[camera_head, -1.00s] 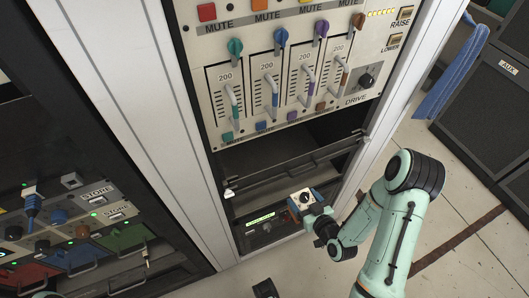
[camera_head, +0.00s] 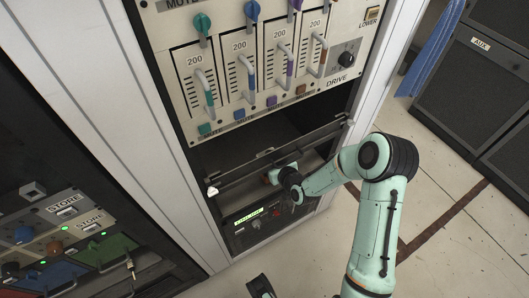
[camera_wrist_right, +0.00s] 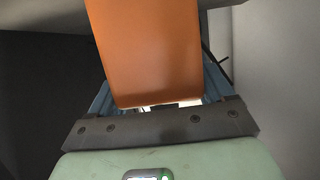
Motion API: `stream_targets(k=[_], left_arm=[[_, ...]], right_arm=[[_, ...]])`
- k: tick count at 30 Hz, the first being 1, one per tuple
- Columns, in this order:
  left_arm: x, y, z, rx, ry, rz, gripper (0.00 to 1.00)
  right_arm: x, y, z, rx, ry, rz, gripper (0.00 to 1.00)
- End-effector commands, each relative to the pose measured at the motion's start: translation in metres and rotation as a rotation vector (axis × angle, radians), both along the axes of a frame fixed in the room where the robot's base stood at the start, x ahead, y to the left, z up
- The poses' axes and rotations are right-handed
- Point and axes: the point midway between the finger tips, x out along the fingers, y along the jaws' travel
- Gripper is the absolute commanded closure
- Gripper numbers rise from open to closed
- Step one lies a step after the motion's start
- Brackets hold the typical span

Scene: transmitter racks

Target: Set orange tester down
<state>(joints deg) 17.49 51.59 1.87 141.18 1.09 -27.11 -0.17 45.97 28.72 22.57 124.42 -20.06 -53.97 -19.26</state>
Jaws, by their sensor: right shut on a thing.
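My right gripper (camera_head: 278,177) is shut on the orange tester (camera_wrist_right: 148,50). The tester's broad orange face fills the upper middle of the right wrist view, between the blue-grey fingers. The gripper is at the rack's low opening, under a dark slanted panel (camera_head: 265,160) and above the unit with the green display (camera_head: 249,217). Contact between the tester and a surface cannot be made out.
The rack's control panel (camera_head: 225,70) with levers stands above the opening. A second rack with STORE buttons (camera_head: 66,209) is at the lower left. Dark AUX cabinets (camera_head: 465,95) and a blue cloth (camera_head: 431,50) are at the upper right. Floor is clear at right.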

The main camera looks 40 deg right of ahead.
Motion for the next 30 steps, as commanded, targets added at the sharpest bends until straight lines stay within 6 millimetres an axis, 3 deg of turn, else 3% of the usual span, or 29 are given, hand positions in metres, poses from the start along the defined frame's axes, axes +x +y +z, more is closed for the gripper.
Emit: stream_targets(k=[7, 20, 21, 22, 30], left_arm=[[0.005, 0.002, -0.004, 0.006, -0.012, 0.006, 0.00], [0.008, 0.004, -0.008, 0.010, -0.022, 0.010, 0.00], [0.009, 0.004, -0.008, 0.011, -0.024, 0.011, 0.00], [0.009, 0.004, -0.007, 0.011, -0.024, 0.011, 0.00], [0.008, 0.004, -0.006, 0.010, -0.022, 0.009, 0.00]], right_arm=[[0.036, -0.003, 0.001, -0.001, -0.006, 0.001, 0.72], [0.034, -0.003, -0.003, -0.001, -0.004, 0.000, 0.72], [0.033, -0.003, -0.004, -0.001, -0.001, 0.000, 0.13], [0.033, -0.004, -0.004, -0.001, -0.001, 0.000, 0.03], [0.033, -0.004, -0.003, 0.000, -0.001, 0.000, 0.00]])
